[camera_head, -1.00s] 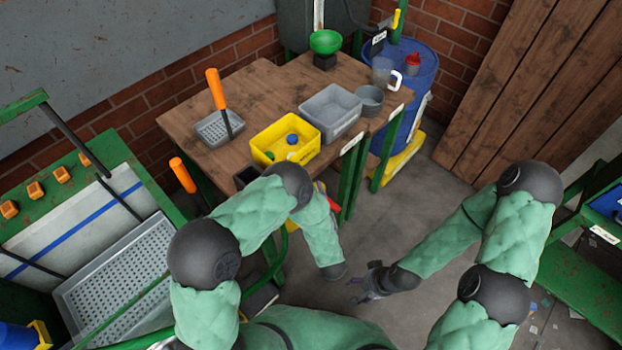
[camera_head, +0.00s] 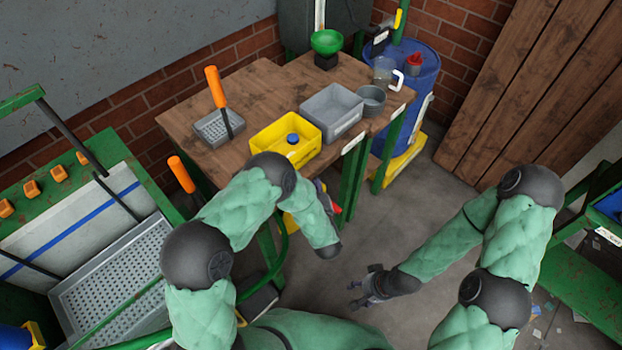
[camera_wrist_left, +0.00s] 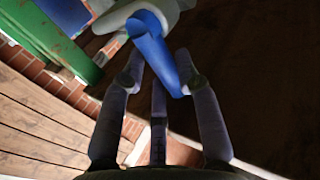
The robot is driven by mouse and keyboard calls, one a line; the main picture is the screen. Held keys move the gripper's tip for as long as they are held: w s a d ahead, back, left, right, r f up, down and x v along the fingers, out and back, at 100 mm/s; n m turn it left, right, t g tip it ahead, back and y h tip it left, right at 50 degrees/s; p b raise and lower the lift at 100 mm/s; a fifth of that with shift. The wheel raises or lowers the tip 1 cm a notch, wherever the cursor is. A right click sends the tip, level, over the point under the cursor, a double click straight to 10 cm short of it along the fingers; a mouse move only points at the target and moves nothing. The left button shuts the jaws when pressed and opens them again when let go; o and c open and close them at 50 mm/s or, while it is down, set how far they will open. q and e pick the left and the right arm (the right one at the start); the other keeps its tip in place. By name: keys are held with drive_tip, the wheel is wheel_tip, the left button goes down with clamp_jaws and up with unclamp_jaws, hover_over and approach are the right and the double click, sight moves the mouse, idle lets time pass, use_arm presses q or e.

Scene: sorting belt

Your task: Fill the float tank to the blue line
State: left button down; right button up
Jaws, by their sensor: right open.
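The float tank (camera_head: 60,222) is at the left in the head view, a pale wall with a slanting blue line (camera_head: 85,220). A perforated grey tray (camera_head: 118,285) lies in front of it. I cannot make out the water level. My left forearm reaches down beside the table; its gripper is hidden in the head view. In the left wrist view my left gripper (camera_wrist_left: 158,80) has its fingers around a blue handle-like piece (camera_wrist_left: 153,42) on a pale fitting (camera_wrist_left: 130,14); whether they grip it is unclear. My right gripper (camera_head: 364,288) is open and empty above the floor.
The wooden table (camera_head: 262,92) carries a yellow bin (camera_head: 262,146), a grey bin (camera_head: 330,113), a green funnel (camera_head: 326,41) and a clear jug (camera_head: 383,72). A blue drum (camera_head: 427,75) stands behind it. Floor before the planks is clear.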

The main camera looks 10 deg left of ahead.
use_arm(q)
drive_tip(key=shift+w+d+f+m+g+p, duration=0.1)
drive_tip(key=shift+w+d+m+g+p, duration=0.2)
drive_tip(key=shift+m+g+p, duration=0.55)
drive_tip(key=shift+w+d+f+m+g+p, duration=0.15)
drive_tip(key=shift+w+m+g+p, duration=0.3)
drive_tip(key=shift+m+p, duration=0.7)
drive_tip(key=shift+w+d+m+g+p, duration=0.25)
drive_tip(key=shift+m+g+p, duration=0.4)
drive_tip(key=shift+p, duration=0.7)
drive_tip(key=c, duration=0.9)
unclamp_jaws()
